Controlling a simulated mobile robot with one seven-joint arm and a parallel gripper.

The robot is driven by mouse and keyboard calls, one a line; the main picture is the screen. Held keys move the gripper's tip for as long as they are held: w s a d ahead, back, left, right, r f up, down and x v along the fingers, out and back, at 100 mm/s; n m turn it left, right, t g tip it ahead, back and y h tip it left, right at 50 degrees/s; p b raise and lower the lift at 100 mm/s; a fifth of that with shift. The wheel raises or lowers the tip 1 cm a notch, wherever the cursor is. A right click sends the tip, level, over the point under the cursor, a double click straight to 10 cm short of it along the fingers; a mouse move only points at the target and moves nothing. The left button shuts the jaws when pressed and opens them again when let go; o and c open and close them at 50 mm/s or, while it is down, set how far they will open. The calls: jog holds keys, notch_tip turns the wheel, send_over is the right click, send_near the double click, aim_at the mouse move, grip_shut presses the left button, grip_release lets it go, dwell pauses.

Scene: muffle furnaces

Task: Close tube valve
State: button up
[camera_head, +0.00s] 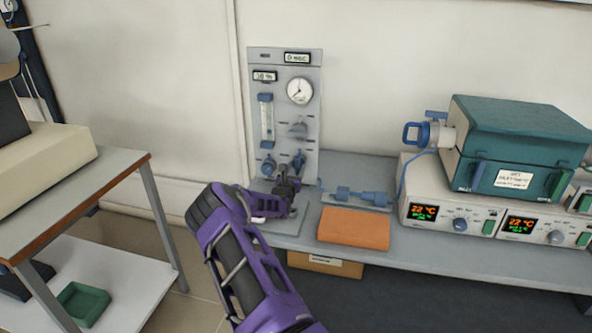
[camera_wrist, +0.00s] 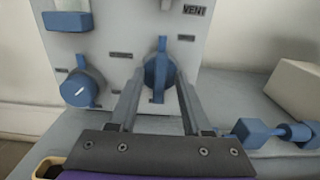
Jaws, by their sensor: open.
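A grey gas panel (camera_head: 283,85) stands upright on the bench against the wall, with a round gauge, a flow tube and blue valve knobs. Its lower right blue knob (camera_head: 299,158) has an upright handle; it also shows in the wrist view (camera_wrist: 157,68). My gripper (camera_head: 287,178) is open in front of this knob. In the wrist view my two fingers (camera_wrist: 157,80) point at the knob, one on each side; I cannot tell whether they touch it. The lower left blue knob (camera_wrist: 82,88) has a white mark. A blue inline fitting (camera_head: 355,194) lies on the bench to the right.
An orange block (camera_head: 353,229) lies on the grey bench (camera_head: 430,250) to the right of my gripper. A teal furnace (camera_head: 520,130) sits on control boxes reading 22 °C at the right. A side table (camera_head: 80,195) stands at the left, with floor between it and the bench.

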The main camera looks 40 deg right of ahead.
grip_shut()
jog(key=shift+n, duration=0.5)
jog(key=n, duration=0.3)
jog(key=shift+w+a+n+p, duration=0.1)
jog(key=shift+n+p, duration=0.2)
jog(key=shift+n, duration=0.1)
jog(key=n, duration=0.4)
jog(key=shift+a+f+n, duration=0.1)
jog(key=shift+f+n, duration=0.05)
jog(key=shift+n, duration=0.15)
jog(key=shift+w+f+n, duration=0.1)
jog(key=shift+f+n, duration=0.05)
jog(key=shift+n, duration=1.95)
jog(key=shift+f+n, duration=0.1)
jog(key=shift+n, duration=2)
